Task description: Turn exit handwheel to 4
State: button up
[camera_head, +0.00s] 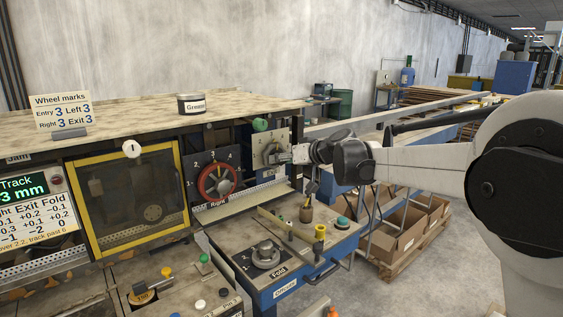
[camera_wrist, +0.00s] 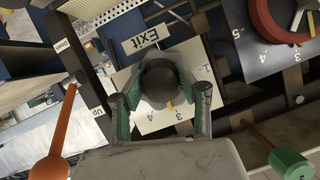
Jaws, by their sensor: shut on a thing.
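The exit handwheel (camera_wrist: 160,82) shows in the wrist view as a dark round knob in front of a pale dial plate (camera_wrist: 125,78) with printed numbers. The EXIT label (camera_wrist: 147,37) is beside the plate. A yellow mark (camera_wrist: 170,106) shows at the knob's edge near the figures 3 and 4; exactly which it meets is hard to tell. My gripper (camera_wrist: 161,98) is shut on the handwheel, with a green-padded finger on either side. In the head view my gripper (camera_head: 284,156) reaches the pale exit plate (camera_head: 262,139) from the right and hides part of the wheel.
The red right handwheel (camera_head: 215,183) is left of the exit plate. A green knob (camera_head: 260,125) is close above it. An orange-handled lever (camera_wrist: 52,165) shows in the wrist view. The wheel marks sign (camera_head: 60,111) reads Exit 3. A blue drawer unit (camera_head: 285,277) stands below.

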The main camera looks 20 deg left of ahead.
jog(key=m+g+y+b, duration=0.1)
jog(key=m+b, duration=0.1)
jog(key=shift+f+m, duration=0.1)
jog(key=shift+m, duration=0.2)
jog(key=shift+m+g+y+b, duration=0.6)
jog(key=shift+m, duration=0.4)
jog(key=o, duration=1.2)
jog(key=shift+d, duration=0.15)
jog(key=v, duration=1.1)
jog(key=shift+s+d+r, duration=0.2)
jog(key=shift+d+r, duration=0.05)
jog(key=shift+d, duration=0.1)
